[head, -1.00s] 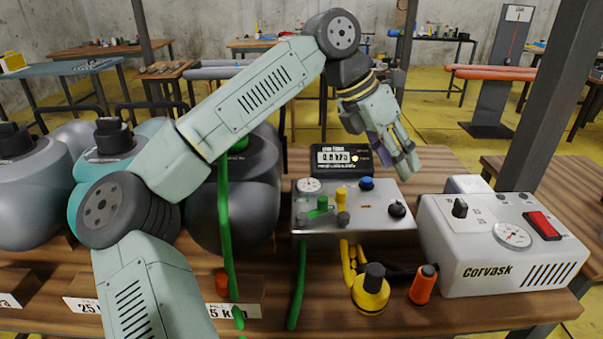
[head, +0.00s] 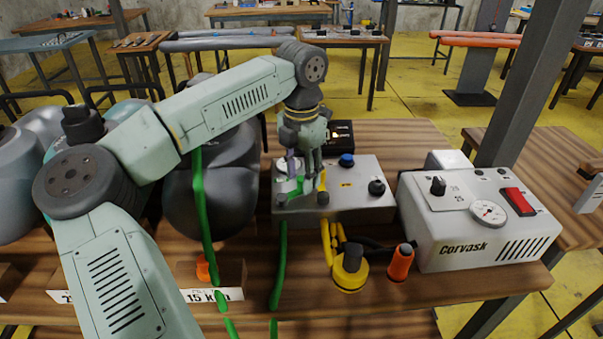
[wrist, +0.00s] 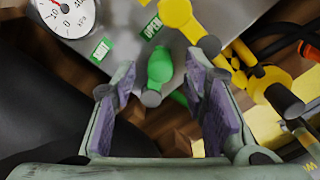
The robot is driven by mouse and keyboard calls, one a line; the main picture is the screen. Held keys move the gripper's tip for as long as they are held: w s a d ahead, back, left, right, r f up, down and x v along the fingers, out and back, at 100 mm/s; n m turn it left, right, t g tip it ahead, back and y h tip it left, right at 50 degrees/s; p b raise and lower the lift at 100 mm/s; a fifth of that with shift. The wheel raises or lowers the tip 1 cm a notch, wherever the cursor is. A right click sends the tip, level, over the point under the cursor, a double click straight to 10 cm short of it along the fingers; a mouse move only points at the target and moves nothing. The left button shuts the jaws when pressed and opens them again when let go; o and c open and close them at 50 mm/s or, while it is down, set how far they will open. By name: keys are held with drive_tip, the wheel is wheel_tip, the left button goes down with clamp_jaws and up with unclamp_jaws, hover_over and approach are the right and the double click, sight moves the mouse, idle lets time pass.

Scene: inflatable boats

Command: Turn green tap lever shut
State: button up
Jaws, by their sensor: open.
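The green tap lever (wrist: 160,64) shows in the wrist view on the grey metal box (wrist: 130,30), with a dark grey tip. Green labels SHUT (wrist: 100,50) and OPEN (wrist: 152,28) are beside it. My gripper (wrist: 157,82) is open, its purple-padded fingers on either side of the lever's tip end; I cannot tell whether they touch it. In the head view my gripper (head: 305,178) points down over the left part of the box (head: 345,205), and the green lever is partly hidden by the fingers.
A yellow lever (wrist: 177,14) with a grey knob sits close to my right finger. A round gauge (wrist: 64,15) is at upper left in the wrist view. Green hoses (head: 203,215), a yellow fitting (head: 350,268), an orange fitting (head: 400,262) and the white Corvask unit (head: 460,225) are nearby.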

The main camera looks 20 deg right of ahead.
drive_tip(key=shift+f, duration=0.6)
clamp_jaws()
